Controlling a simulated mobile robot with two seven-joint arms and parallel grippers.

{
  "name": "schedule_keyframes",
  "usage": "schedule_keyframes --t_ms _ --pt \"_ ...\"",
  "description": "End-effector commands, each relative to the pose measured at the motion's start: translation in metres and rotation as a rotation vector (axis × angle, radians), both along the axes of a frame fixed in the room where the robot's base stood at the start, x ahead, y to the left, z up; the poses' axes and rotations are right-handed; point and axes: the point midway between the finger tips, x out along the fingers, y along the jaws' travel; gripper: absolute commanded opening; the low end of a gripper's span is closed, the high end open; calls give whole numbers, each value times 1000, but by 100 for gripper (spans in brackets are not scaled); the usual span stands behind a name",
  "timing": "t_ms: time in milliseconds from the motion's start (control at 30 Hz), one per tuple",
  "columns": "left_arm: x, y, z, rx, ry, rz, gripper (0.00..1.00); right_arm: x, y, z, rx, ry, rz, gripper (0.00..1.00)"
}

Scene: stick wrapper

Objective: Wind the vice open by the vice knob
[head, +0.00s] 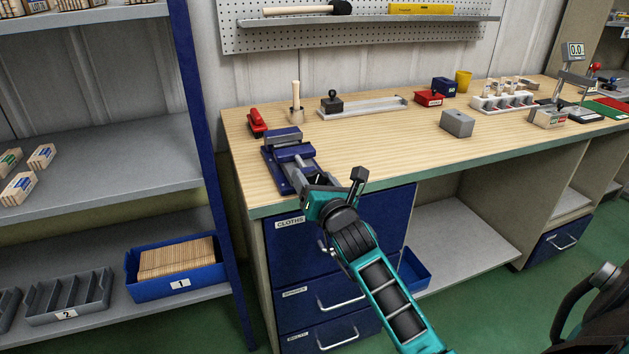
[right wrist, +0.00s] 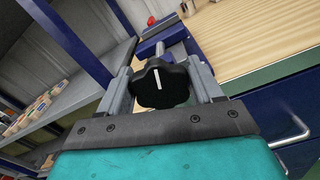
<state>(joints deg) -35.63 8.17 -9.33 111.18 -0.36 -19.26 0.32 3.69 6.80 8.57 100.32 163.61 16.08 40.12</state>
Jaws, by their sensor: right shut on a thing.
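The blue vice (head: 283,137) sits at the left front corner of the wooden workbench in the head view. Its jaws look slightly apart, but the gap is hard to judge. The black lobed vice knob (right wrist: 160,84), with a white mark on its face, shows in the right wrist view. The mark stands nearly upright there, leaning slightly. My right gripper (head: 312,190) is at the front end of the vice, and its two grey fingers (right wrist: 163,86) are shut on the knob from both sides. My left gripper is not in view.
The workbench (head: 370,150) has clear room right of the vice. A red tool (head: 257,122) and a wooden stick in a holder (head: 296,112) stand behind it. Blue drawers (head: 290,240) lie below. A shelf unit with a blue post (head: 205,130) stands to the left.

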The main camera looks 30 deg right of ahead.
Motion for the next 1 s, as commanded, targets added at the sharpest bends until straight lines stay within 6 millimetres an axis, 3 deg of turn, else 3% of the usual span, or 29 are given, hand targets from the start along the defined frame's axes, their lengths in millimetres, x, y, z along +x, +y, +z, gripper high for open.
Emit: schedule_keyframes --t_ms 500,867,900,1000 --pt "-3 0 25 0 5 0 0 0 2 1 -311 77 2 35" --pt "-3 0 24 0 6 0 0 0 2 -1 -326 81 2 35" --pt "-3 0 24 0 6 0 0 0 2 -1 -326 81 2 69" --pt "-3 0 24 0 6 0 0 0 2 -1 -325 80 1 79"
